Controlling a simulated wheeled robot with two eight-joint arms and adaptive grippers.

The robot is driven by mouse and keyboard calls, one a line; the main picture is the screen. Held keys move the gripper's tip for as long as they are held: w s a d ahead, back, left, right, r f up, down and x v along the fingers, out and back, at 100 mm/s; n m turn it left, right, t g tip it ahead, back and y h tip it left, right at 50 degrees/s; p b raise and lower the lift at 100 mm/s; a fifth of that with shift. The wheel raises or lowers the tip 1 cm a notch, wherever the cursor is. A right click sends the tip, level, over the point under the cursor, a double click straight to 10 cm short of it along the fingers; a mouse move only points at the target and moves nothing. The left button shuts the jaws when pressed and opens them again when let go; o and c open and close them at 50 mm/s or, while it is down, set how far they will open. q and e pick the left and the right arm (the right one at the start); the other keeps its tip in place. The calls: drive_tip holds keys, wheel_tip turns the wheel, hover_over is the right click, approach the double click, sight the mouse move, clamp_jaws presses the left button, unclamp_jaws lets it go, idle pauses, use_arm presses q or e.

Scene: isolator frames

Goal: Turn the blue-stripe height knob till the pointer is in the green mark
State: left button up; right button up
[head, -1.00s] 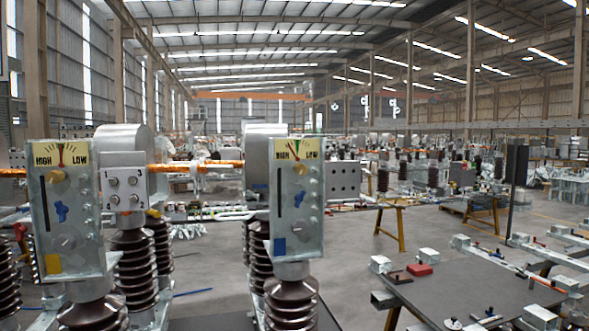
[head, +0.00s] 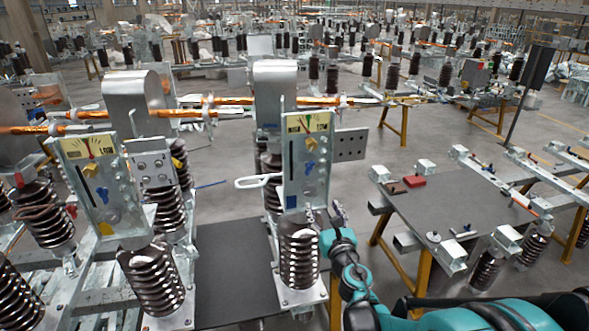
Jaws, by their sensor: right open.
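The blue-stripe panel (head: 308,165) stands upright on a brown ribbed insulator (head: 299,258), right of centre. It has a blue patch (head: 291,202) at its lower left. Its HIGH/LOW dial (head: 307,125) has a red pointer that appears tilted to the HIGH side of the green mark; the exact gap is too small to tell. Below are a yellow knob (head: 311,142), a blue lobed knob (head: 310,168) and a grey round knob (head: 309,190). My right gripper (head: 325,217) is open, just below and right of the panel, apparently holding nothing. My left gripper is out of view.
A similar panel with a yellow patch (head: 105,229) leans at left. A white loop handle (head: 258,181) projects left of the blue-stripe panel. A grey table (head: 455,212) with small parts stands at right. Orange-wrapped bars (head: 230,101) run behind the panels.

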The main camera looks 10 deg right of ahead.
sight(310, 192)
drive_tip(key=w, duration=0.2)
drive_tip(key=w+a+n+p, duration=0.1)
drive_tip(key=w, duration=0.2)
drive_tip(key=w+n+y+p, duration=0.1)
drive_tip(key=w, duration=0.2)
drive_tip(key=shift+w+a+r, duration=0.1)
drive_tip(key=shift+w+a, duration=0.1)
drive_tip(key=shift+a, duration=0.1)
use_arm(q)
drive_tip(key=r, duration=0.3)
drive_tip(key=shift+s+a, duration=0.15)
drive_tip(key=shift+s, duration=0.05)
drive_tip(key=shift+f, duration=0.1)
use_arm(e)
drive_tip(key=c, duration=1.2)
